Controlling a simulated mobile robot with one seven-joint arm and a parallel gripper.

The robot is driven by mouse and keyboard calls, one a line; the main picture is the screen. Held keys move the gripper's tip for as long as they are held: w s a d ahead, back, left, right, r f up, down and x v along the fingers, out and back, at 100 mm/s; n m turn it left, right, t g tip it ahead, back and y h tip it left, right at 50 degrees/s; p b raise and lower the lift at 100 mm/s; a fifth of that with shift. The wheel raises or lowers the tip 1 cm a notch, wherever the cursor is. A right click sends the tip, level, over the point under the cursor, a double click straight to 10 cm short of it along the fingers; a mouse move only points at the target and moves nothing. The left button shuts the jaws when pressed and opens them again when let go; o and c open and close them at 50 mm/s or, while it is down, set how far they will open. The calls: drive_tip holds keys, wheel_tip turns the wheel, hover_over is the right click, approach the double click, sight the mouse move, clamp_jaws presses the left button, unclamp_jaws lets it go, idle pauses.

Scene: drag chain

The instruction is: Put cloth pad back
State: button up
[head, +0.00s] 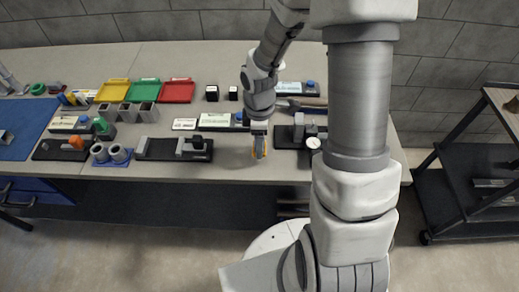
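My gripper (259,153) points down above the front part of the workbench, right of a black fixture. Small grey and orange-yellow parts show at its fingertips. They are too small to tell whether they belong to the fingers or to something held, or whether the fingers are open. I cannot make out the cloth pad for certain. A large blue mat (22,140) lies flat at the bench's left end, but I cannot tell that it is cloth. My arm hides part of the bench's right side.
The grey workbench (235,170) holds yellow (113,90), green (143,90) and red (177,90) trays at the back. A black fixture (174,149) is left of my gripper; a dial gauge (313,143) is to the right. A black cart (470,180) stands far right.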

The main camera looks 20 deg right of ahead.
drive_tip(key=shift+f, duration=2)
drive_tip(key=shift+f, duration=0.15)
drive_tip(key=o, duration=1.2)
drive_tip(key=shift+b, duration=0.3)
